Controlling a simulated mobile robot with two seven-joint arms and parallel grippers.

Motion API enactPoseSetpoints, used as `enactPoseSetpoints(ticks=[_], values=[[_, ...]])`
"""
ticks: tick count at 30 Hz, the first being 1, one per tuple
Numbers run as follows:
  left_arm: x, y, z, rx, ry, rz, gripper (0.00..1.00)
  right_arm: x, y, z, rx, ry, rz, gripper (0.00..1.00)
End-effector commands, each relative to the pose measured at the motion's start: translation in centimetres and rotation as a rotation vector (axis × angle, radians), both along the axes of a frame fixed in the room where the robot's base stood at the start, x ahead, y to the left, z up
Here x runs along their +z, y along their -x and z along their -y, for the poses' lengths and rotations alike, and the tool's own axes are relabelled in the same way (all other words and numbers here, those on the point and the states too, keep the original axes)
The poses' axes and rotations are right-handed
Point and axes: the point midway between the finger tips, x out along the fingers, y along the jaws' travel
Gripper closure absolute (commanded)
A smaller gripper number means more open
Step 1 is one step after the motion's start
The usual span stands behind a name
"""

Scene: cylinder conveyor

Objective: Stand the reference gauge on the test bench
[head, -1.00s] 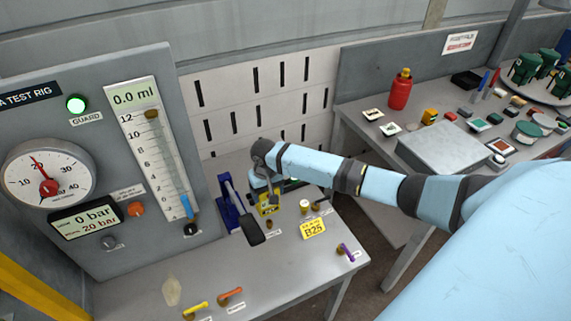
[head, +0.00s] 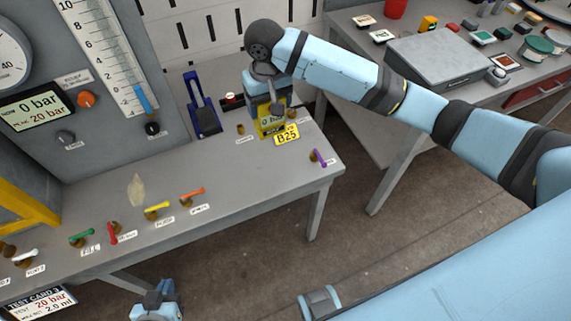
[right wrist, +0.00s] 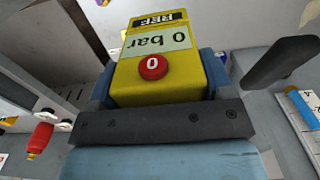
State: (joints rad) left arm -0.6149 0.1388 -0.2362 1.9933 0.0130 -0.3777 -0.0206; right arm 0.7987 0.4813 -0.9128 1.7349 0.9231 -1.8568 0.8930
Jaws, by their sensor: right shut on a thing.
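The reference gauge is a yellow block with a "0 bar" display and a red button. In the right wrist view the gauge (right wrist: 160,70) sits between the blue fingers of my right gripper (right wrist: 160,85), which is shut on it. In the head view the gauge (head: 270,124) is low over the test bench (head: 230,178), beside the yellow B25 tag (head: 286,134). My right gripper (head: 266,104) is above it and hides its top. Whether its base touches the bench cannot be told. My left gripper (head: 155,300) is at the bottom edge, fingertips unclear.
A blue hand pump (head: 203,115) stands left of the gauge. A purple-handled valve (head: 318,157) is near the bench's right end. Several coloured valve handles line the front edge. A side table (head: 440,60) stands at the right. The middle of the bench is clear.

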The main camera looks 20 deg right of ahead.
Motion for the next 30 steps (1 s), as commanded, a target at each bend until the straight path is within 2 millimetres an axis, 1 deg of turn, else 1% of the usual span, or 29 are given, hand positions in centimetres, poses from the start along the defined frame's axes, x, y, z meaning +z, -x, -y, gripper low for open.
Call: enactPoseSetpoints(ticks=[5,12,15,18,23,26,30], values=[[0.3,-0.1,-0.2,0.003,0.000,0.005,1.00,-4.0,0.1,0.0,-0.001,0.002,-0.005,0.68],[0.3,-0.2,-0.2,0.003,-0.002,0.006,1.00,-10.4,0.1,0.0,-0.001,0.002,-0.002,0.68],[0.3,-0.1,-0.2,0.002,-0.001,0.004,1.00,-12.7,0.0,0.0,-0.001,0.002,-0.002,0.68],[0.1,-0.1,-0.1,0.002,-0.002,0.002,1.00,-14.2,0.1,0.0,0.000,0.002,-0.002,0.68],[-0.1,0.0,-0.1,0.000,-0.002,-0.003,1.00,-15.2,0.0,0.0,0.000,0.000,0.000,0.68],[-0.1,0.0,-0.1,0.000,-0.002,-0.003,1.00,-16.1,0.0,0.0,-0.001,0.001,-0.001,0.68],[-0.1,0.0,-0.1,-0.001,-0.002,-0.003,1.00,-18.2,0.0,0.0,-0.001,0.001,-0.001,0.68]])
